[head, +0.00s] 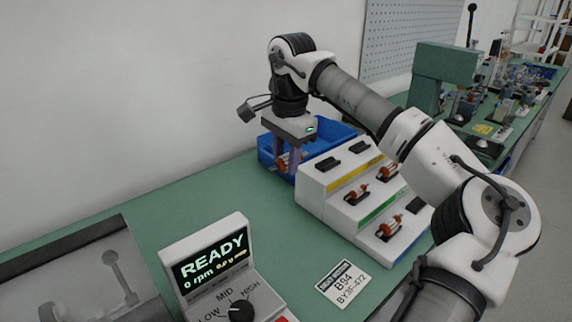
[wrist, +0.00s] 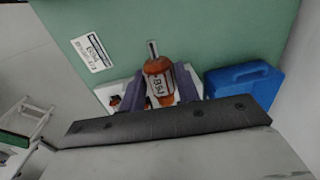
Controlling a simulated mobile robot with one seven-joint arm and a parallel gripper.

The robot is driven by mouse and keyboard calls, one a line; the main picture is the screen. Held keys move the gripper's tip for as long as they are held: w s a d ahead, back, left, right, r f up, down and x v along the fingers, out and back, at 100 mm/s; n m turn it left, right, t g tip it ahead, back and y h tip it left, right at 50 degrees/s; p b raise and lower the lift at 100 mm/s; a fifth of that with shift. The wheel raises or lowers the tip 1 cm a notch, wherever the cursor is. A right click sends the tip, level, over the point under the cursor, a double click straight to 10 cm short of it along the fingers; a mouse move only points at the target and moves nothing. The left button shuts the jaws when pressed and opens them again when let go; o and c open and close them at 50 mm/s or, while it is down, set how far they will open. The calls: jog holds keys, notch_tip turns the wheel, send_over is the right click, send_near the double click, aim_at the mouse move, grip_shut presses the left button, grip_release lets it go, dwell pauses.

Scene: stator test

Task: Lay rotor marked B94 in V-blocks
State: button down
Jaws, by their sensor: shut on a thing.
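My gripper (head: 288,163) points down above the back left end of the stepped rack, in front of the blue bin. It is shut on an orange rotor (head: 282,161) with a metal shaft. In the wrist view the rotor (wrist: 158,80) sits between both fingers, and its dark-on-white label appears to read B94. A card (head: 342,284) on the bench reads B94 and BY3F-472. I cannot make out the V-blocks; a grey machine under a clear cover (head: 70,270) stands at the lower left, its inside unclear.
The white stepped rack (head: 318,190) has several black cradles, some empty and some with orange rotors (head: 388,169). A blue bin (head: 335,136) stands behind. A READY display unit (head: 212,262) shows 0 rpm.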

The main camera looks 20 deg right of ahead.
aim_at(285, 155)
jog(key=shift+r, duration=0.15)
notch_tip(285, 155, up, 5)
jog(key=p, duration=0.4)
jog(key=shift+p, duration=0.3)
